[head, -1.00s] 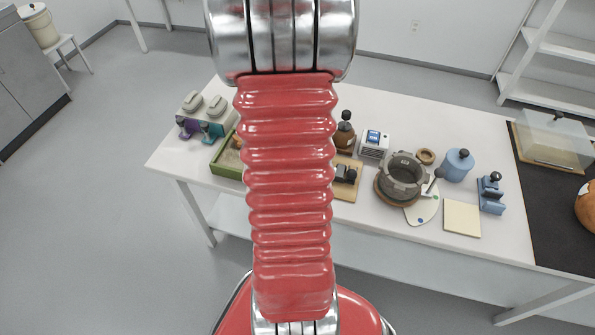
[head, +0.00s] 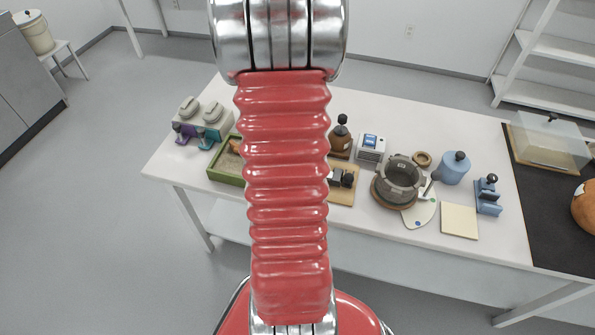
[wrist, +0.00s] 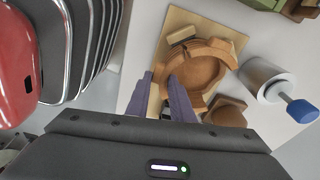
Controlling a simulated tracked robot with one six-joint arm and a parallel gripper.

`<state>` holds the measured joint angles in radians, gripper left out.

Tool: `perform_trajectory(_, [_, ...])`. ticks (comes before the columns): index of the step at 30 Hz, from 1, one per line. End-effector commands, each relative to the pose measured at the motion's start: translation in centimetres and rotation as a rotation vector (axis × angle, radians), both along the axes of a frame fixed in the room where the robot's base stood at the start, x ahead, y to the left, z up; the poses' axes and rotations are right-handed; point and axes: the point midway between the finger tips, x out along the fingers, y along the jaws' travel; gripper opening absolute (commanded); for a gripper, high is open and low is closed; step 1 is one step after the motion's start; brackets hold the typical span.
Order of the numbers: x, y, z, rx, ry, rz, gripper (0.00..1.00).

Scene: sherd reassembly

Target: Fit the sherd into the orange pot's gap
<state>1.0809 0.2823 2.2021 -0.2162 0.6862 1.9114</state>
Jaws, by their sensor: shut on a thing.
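In the wrist view the orange-brown pot (wrist: 208,66) sits on a tan board (wrist: 178,22), its open mouth facing the camera. Blocky pieces stand around its rim. My gripper (wrist: 162,78) shows as two grey-purple fingers at the pot's lower left side, pointing towards it. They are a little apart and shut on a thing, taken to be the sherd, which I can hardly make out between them. I cannot tell whether it touches the pot. The pot's gap is not clear from here. In the head view my arm hides the gripper and this pot.
In the wrist view a grey cylinder with a blue cap (wrist: 268,82) and a brown jar (wrist: 226,112) stand close to the pot.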

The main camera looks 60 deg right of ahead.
Motion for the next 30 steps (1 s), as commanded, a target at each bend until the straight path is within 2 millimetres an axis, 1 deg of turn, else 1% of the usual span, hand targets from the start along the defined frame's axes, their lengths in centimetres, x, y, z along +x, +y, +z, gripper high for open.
perform_trajectory(15, [0.26,-0.55,-0.02,0.003,0.001,-0.011,0.08])
perform_trajectory(30, [0.26,-0.56,-0.25,0.004,0.001,-0.01,0.08])
